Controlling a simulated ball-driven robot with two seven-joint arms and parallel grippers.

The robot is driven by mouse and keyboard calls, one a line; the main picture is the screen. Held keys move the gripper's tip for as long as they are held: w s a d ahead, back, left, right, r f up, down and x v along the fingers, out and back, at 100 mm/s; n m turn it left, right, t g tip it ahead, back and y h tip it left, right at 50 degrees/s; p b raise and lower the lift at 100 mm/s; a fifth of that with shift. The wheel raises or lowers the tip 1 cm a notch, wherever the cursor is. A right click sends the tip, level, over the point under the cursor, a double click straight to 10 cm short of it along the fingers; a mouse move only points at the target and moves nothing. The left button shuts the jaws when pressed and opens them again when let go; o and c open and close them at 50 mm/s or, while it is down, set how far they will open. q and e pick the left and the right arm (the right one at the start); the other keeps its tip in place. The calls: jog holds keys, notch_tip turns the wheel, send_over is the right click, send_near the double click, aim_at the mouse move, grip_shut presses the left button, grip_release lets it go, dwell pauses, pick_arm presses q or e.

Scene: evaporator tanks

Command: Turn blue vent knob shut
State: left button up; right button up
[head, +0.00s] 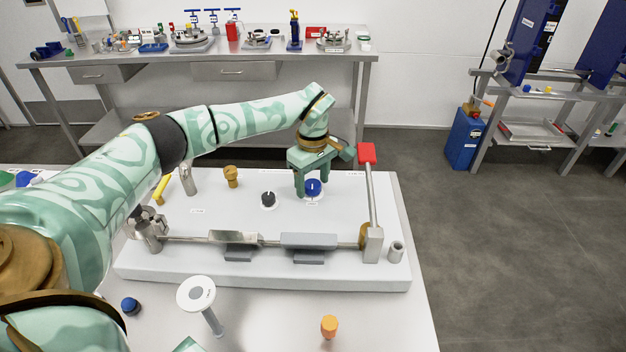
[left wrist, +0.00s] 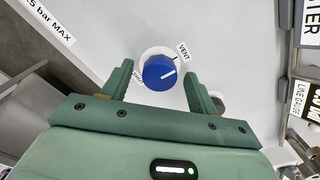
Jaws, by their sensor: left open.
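The blue vent knob (head: 313,187) stands on the white panel, right of its middle, on a round white dial. In the left wrist view the left gripper (left wrist: 157,85) is open, one finger on each side of the knob, with gaps showing.
A black knob (head: 268,199) and a brass fitting (head: 231,176) stand left of the blue knob. A red-handled lever (head: 367,153) rises close on the right. A metal pipe run (head: 280,240) crosses the panel's front. An orange knob (head: 329,326) is nearer.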

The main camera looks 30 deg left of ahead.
pick_arm(q)
jog(key=c, duration=1)
